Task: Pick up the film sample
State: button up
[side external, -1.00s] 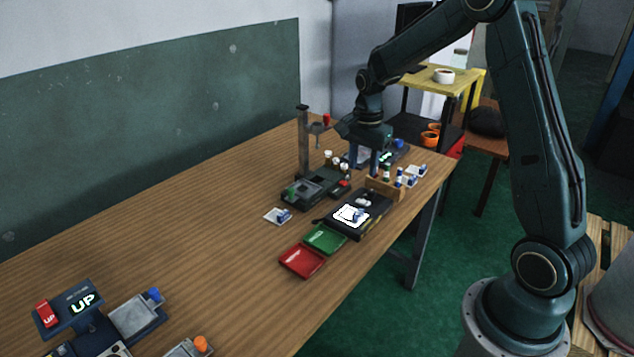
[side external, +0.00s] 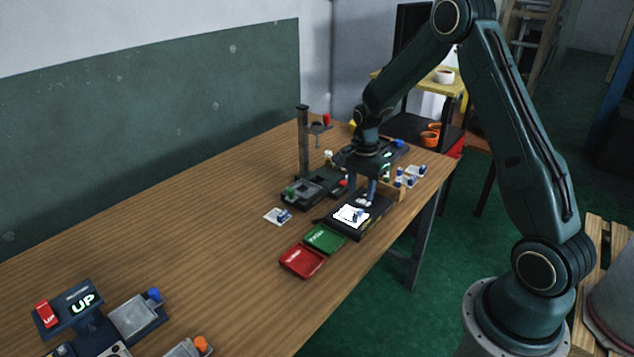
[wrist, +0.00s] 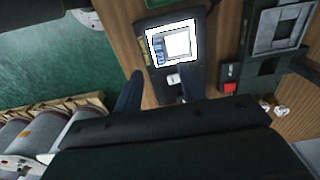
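A black light pad (side external: 368,226) with a glowing white area lies near the table's front edge. A small film sample with a blue tab (side external: 358,214) appears to lie on the glowing area, and a white frame (wrist: 177,44) with a blue strip shows there in the wrist view. Another white sample with a blue tab (side external: 279,215) lies on the bare wood to the left. My gripper (side external: 368,198) points down just behind the glowing area. In the wrist view its fingers (wrist: 160,72) are apart with nothing held between them.
A green tray (side external: 324,240) and a red tray (side external: 302,261) lie left of the pad. A dark device with a post (side external: 304,145) stands behind it. The left-middle table is clear.

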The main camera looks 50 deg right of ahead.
aim_at(359, 212)
jog(key=shift+f, duration=0.75)
jog(key=shift+a+f, duration=0.1)
jog(key=shift+f, duration=2.5)
grip_shut()
